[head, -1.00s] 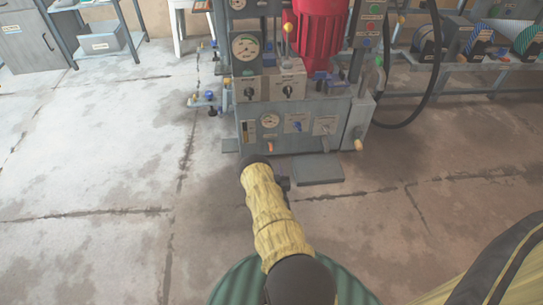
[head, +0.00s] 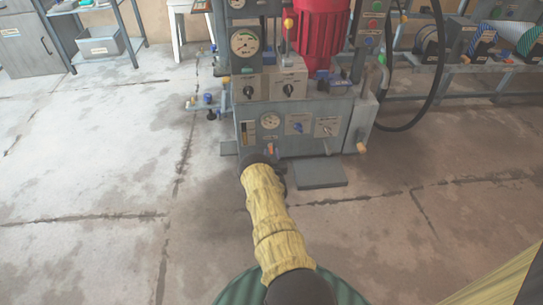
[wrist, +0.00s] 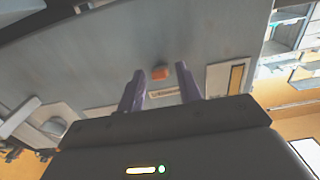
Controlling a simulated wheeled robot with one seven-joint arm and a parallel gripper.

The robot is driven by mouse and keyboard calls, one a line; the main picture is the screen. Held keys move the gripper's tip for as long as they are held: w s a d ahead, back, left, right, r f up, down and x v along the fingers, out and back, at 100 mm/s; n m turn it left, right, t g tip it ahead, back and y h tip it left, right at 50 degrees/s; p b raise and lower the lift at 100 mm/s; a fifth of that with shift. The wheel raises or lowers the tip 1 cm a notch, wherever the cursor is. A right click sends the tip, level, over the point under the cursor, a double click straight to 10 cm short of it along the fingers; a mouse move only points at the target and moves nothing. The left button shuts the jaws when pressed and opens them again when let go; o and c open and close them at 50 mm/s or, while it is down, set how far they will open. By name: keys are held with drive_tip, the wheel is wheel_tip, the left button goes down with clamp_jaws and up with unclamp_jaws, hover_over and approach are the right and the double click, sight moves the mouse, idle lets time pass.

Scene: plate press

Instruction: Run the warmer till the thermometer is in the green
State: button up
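The grey machine (head: 340,115) stands ahead of me. On its lower front are a small round dial (head: 270,120), a narrow upright yellowish strip gauge (head: 251,132) and two knobs on pale plates, the left one blue (head: 298,127). The strip gauge also shows in the wrist view (wrist: 236,78). I cannot read it or tell whether it is the thermometer. An orange control (wrist: 160,73) with a label beside it lies ahead of my gripper (wrist: 161,82). My gripper's two purple fingers are apart, with nothing visibly held. In the head view my arm's dark end hides the fingers.
A larger dial (head: 244,43) with a green arc and two dark knobs sit higher on the machine. A flat grey plate (head: 320,173) lies on the floor in front. A black hose (head: 437,80) hangs at the right. The floor at left is clear.

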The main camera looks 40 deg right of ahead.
sight(271, 147)
clamp_jaws()
drive_tip(key=shift+r+p, duration=0.25)
drive_tip(key=shift+p, duration=0.25)
drive_tip(key=shift+r+g+y+p, duration=0.3)
drive_tip(key=shift+g+p, duration=0.2)
drive_tip(key=shift+p, duration=0.25)
drive_tip(key=r+g+p, duration=0.1)
drive_tip(key=p, duration=0.2)
drive_tip(key=shift+g+y, duration=0.4)
drive_tip(key=g+p, duration=0.1)
drive_tip(key=r+g+y+p, duration=0.1)
drive_tip(key=p, duration=0.1)
drive_tip(key=shift+d+g+y, duration=0.1)
drive_tip(key=shift+g+y, duration=0.2)
drive_tip(key=shift+g, duration=0.1)
drive_tip(key=shift+w+d+r+g+y, duration=0.15)
drive_tip(key=shift+r+g+y, duration=0.1)
drive_tip(key=shift+g+y, duration=0.35)
drive_tip(key=shift+w+a+r+g+y, duration=0.15)
drive_tip(key=shift+g+y, duration=0.25)
drive_tip(key=shift+g, duration=0.4)
drive_tip(key=shift+d+r, duration=0.1)
drive_tip(key=shift+d, duration=0.05)
